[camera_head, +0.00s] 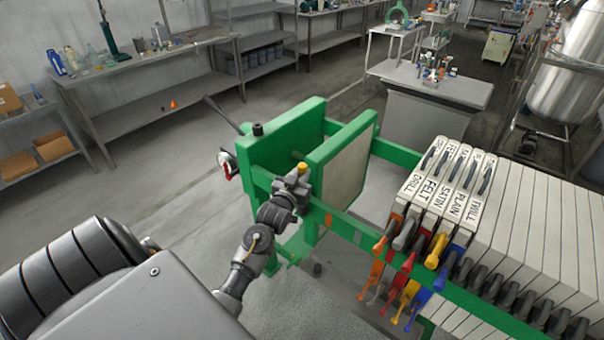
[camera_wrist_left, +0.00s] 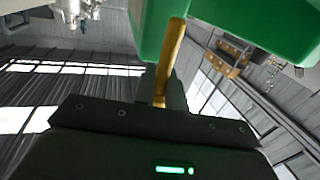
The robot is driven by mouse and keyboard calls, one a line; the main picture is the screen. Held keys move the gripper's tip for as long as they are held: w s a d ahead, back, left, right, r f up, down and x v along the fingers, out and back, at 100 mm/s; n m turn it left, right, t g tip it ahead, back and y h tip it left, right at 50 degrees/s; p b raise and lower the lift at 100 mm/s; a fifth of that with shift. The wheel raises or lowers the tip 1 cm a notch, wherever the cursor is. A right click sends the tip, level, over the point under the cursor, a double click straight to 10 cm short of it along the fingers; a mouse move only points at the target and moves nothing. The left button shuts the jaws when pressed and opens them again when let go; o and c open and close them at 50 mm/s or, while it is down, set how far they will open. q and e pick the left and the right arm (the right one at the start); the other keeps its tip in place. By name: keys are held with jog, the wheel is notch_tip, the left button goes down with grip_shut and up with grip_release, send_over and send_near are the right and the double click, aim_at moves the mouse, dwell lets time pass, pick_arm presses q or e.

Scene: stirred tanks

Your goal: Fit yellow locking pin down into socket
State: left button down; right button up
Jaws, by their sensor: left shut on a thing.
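The yellow locking pin (camera_head: 302,168) shows as a small yellow top above my left gripper (camera_head: 294,183), beside the green press frame's side rail. In the left wrist view the pin (camera_wrist_left: 172,55) is a long yellow rod running from the dark jaws (camera_wrist_left: 165,92) up to the green frame part (camera_wrist_left: 240,25). My left gripper is shut on the pin. The socket cannot be made out; the gripper and frame may hide it. Whether the pin's lower end is in a hole cannot be told. My right gripper is not in view.
The green press frame (camera_head: 318,208) has a thick green end plate (camera_head: 350,145) close beside the gripper. White filter plates (camera_head: 520,205) with colored handles hang at the right. Open floor (camera_head: 160,210) lies to the left. Workbenches stand at the back.

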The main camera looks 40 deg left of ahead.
pick_arm(q)
jog(key=shift+f+b, duration=1.75)
jog(key=shift+f, duration=1)
jog(key=shift+p, duration=0.55)
jog(key=shift+f+b, duration=1.15)
jog(key=shift+f, duration=0.4)
jog(key=shift+r+p, duration=1.15)
jog(key=shift+p, duration=0.4)
dwell(0.8)
